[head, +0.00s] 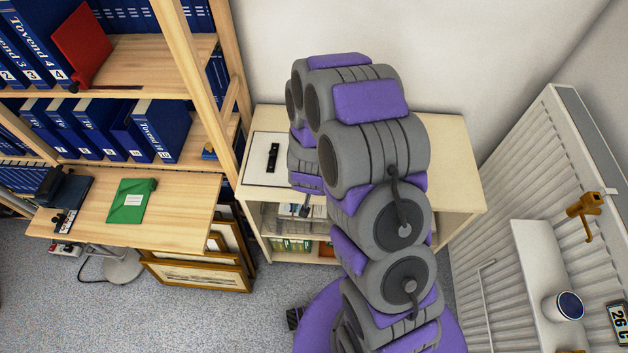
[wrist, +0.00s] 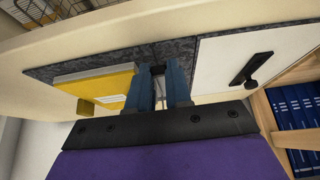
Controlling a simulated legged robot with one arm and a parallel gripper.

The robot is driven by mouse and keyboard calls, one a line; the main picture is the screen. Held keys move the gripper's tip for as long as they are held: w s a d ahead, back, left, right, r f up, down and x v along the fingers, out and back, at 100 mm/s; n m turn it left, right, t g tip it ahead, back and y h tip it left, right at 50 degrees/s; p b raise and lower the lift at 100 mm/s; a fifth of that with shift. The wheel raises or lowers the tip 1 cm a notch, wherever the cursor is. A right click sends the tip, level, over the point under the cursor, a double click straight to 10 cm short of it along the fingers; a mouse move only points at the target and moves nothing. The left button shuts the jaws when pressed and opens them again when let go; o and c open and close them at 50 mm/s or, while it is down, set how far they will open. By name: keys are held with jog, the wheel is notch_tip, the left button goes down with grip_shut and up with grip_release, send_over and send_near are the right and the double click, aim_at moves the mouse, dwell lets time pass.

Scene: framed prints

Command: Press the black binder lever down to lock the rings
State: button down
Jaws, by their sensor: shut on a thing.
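In the head view the black bar (head: 273,158) lies on the white panel (head: 256,174) at the cabinet's left end. My arm hides my gripper and the rest there.
A yellow block or folder (wrist: 95,90) lies left of my fingers in the wrist view. The pale cabinet (head: 450,160) stands between a bookcase (head: 180,60) and a radiator (head: 550,150). A green binder (head: 130,201) lies on the left desk. Framed prints (head: 198,272) lean below it.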

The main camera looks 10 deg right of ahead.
jog(key=c, duration=1)
grip_release()
jog(key=shift+c, duration=0.2)
jog(key=shift+p+v, duration=0.6)
jog(key=shift+v, duration=1.05)
jog(key=r+p, duration=0.1)
jog(key=p, duration=0.2)
jog(key=p+v, duration=1.3)
jog(key=p, duration=1.1)
jog(key=shift+s+a+f, duration=0.15)
jog(key=shift+s+a, duration=0.05)
jog(key=shift+s, duration=0.05)
